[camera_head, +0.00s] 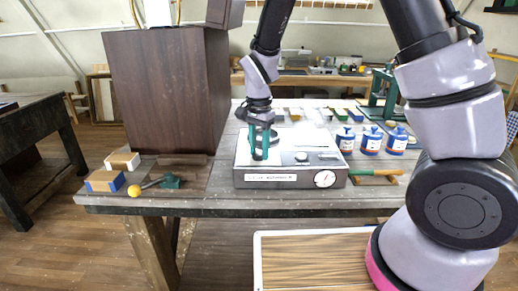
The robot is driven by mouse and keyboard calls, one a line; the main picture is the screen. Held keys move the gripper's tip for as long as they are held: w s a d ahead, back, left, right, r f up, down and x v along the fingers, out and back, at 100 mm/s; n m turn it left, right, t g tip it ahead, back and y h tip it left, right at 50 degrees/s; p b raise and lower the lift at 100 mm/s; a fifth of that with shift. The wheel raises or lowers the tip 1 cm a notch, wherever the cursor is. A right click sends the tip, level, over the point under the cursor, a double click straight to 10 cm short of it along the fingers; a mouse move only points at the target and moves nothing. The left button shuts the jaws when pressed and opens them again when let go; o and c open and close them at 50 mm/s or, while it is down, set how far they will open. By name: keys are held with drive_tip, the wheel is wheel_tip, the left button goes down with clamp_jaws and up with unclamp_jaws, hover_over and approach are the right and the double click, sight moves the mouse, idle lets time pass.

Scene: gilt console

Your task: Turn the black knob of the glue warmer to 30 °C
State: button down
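The glue warmer (290,178) is a pale grey metal box near the table's front edge, with a white label strip (270,178) and a round white dial with a red mark (324,179) on its front. A small dark round piece (301,156) on its top may be the black knob; its setting is too small to read. My gripper (262,156) points down over the left part of the warmer's top, left of that dark piece. Its green fingers show close together, and I cannot tell whether anything is between them or whether they touch the top.
Blue-labelled bottles (371,140) and a green-handled tool (375,173) are right of the warmer. A tall brown cabinet (165,90) stands to the left. Sanding blocks (105,181) and a yellow-knobbed tool (135,190) lie front left. A crate of sticks (258,262) is below.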

drive_tip(key=shift+n, duration=0.4)
drive_tip(key=n, duration=0.3)
drive_tip(key=shift+n, duration=0.4)
drive_tip(key=n, duration=0.9)
drive_tip(key=shift+a, duration=0.1)
drive_tip(key=shift+n, duration=2)
drive_tip(key=shift+c, duration=2.2)
unclamp_jaws()
